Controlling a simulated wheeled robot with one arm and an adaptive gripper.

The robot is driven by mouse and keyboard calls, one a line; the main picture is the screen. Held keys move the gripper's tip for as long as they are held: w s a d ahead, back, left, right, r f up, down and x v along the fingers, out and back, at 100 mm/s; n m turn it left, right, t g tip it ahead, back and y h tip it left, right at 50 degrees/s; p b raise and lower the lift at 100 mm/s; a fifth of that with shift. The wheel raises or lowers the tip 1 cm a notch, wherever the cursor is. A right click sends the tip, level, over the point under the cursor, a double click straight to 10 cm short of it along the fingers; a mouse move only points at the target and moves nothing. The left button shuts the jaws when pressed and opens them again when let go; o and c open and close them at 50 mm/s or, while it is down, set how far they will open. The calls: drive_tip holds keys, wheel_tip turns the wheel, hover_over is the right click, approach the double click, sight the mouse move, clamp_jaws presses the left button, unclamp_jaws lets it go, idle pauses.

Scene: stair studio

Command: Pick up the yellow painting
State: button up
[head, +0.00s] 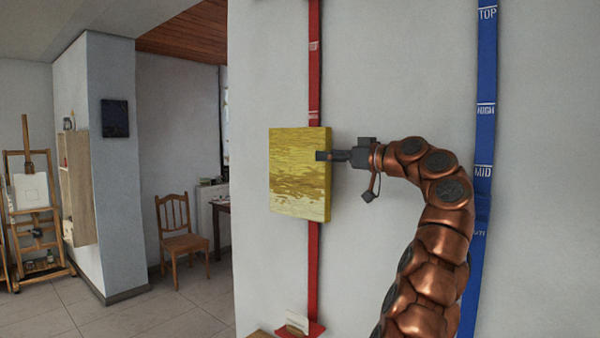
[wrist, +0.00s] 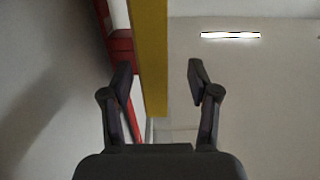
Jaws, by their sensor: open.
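The yellow painting (head: 297,178) hangs on the light wall over a red vertical strip, its lower part paler and streaked. My gripper (head: 322,155) comes from the right and is at the painting's right edge, in its upper half. In the wrist view, the painting's edge (wrist: 151,50) runs between the two fingers of my open gripper (wrist: 159,67). The edge is closer to the left finger, with a clear gap to the right finger. I cannot tell whether the left finger touches it.
The red strip (head: 314,262) continues below the painting to a small red base with a white card (head: 298,321). A blue strip (head: 484,120) with height labels runs down the wall behind my arm.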

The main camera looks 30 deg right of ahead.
sight(298, 172)
drive_tip(key=p+x, duration=0.1)
drive_tip(key=x, duration=0.2)
drive_tip(key=p+x, duration=0.1)
drive_tip(key=x, duration=0.1)
drive_tip(key=shift+w+d+r+p, duration=0.1)
drive_tip(key=shift+d+r+p, duration=0.1)
drive_tip(key=shift+d+p, duration=0.15)
drive_tip(key=shift+c, duration=0.3)
clamp_jaws()
